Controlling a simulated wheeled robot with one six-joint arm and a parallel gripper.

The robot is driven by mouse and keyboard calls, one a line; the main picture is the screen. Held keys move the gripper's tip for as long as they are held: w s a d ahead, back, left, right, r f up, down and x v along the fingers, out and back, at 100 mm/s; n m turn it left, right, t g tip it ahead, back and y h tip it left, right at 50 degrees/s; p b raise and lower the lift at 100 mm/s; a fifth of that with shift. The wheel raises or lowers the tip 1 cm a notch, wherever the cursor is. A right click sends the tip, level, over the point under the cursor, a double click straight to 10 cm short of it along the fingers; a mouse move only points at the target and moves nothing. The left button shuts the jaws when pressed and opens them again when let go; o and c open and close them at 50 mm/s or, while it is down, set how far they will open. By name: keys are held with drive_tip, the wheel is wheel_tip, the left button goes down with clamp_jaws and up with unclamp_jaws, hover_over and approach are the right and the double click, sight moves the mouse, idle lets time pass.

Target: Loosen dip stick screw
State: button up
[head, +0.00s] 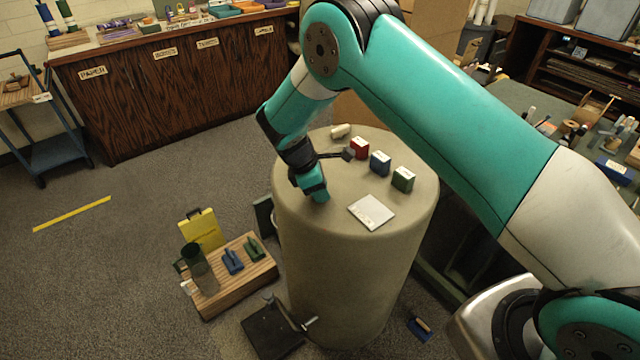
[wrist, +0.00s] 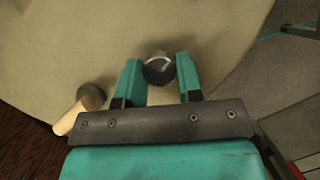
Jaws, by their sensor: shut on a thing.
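My gripper (head: 318,193) points down at the near left edge of the beige drum top in the head view. In the wrist view its teal fingers (wrist: 160,75) stand on either side of a dark round knob with a bright rim, which I take for the dip stick screw (wrist: 159,69). The fingers are shut on it. In the head view the arm's end hides the screw. The dip stick itself cannot be made out.
A wooden crate (head: 240,280) and a black stand (head: 270,332) stand on the floor. Carpet at left is mostly clear.

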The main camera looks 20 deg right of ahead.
drive_tip(key=n+t, duration=0.1)
drive_tip(key=n, duration=0.2)
drive_tip(key=shift+n+p, duration=0.4)
drive_tip(key=n+t, duration=0.1)
drive_tip(key=n, duration=0.2)
drive_tip(key=shift+s+n+t, duration=0.1)
drive_tip(key=shift+n+t, duration=0.2)
drive_tip(key=shift+t, duration=0.1)
drive_tip(key=n, duration=0.2)
drive_tip(key=n+t+y, duration=0.1)
drive_tip(key=n, duration=0.1)
drive_tip(key=shift+s+y+p, duration=0.1)
drive_tip(key=shift+y+p, duration=0.2)
drive_tip(key=shift+p, duration=0.1)
drive_tip(key=shift+n+t+y, duration=0.5)
drive_tip(key=shift+n, duration=1.1)
drive_tip(key=o, duration=0.9)
drive_tip(key=shift+r, duration=0.1)
